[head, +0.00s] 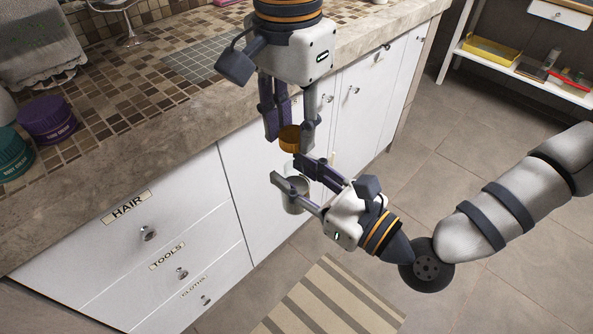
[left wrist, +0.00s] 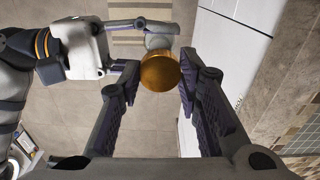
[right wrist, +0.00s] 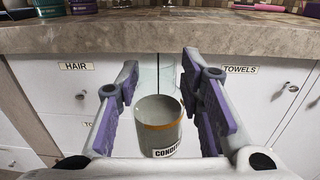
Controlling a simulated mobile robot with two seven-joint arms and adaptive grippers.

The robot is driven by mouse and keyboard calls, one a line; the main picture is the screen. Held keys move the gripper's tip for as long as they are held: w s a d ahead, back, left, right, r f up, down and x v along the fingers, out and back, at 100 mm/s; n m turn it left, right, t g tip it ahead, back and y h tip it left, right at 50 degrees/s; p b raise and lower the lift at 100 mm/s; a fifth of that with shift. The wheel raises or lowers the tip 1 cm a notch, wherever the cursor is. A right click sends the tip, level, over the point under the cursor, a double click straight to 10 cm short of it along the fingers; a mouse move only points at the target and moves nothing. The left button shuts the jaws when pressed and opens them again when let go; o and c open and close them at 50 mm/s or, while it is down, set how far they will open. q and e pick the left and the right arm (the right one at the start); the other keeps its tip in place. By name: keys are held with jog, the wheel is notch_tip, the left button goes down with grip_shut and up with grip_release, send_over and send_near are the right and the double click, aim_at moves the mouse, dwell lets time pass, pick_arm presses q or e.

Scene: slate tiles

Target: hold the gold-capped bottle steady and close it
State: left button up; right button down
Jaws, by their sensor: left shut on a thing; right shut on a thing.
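The gold cap (head: 290,138) is held between the fingers of my left gripper (head: 289,122), which points down. It shows as a gold disc in the left wrist view (left wrist: 160,72). My right gripper (head: 307,184) is below it, shut on the grey bottle (head: 296,204). In the right wrist view the bottle (right wrist: 158,130) is upright, with an open top, a gold band and a label starting "CONDI", partly cut off. The cap is above the bottle and apart from it. In the left wrist view the cap hides part of the bottle (left wrist: 160,41).
White drawers (head: 150,262) and a stone counter edge (head: 190,125) stand close behind the grippers. A purple jar (head: 47,120) and a teal jar (head: 12,155) are on the counter. A striped mat (head: 325,300) lies below. Open tiled floor (head: 440,170) is at right.

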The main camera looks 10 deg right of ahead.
aim_at(293, 167)
pick_arm(q)
jog(key=shift+f, duration=1.65)
jog(key=shift+f, duration=0.85)
jog(key=shift+o, duration=0.2)
jog(key=shift+f, duration=0.7)
jog(key=shift+f, duration=0.1)
jog(key=shift+c, duration=0.6)
jog(key=shift+c, duration=0.4)
jog(key=o, duration=0.9)
jog(key=shift+c, duration=0.2)
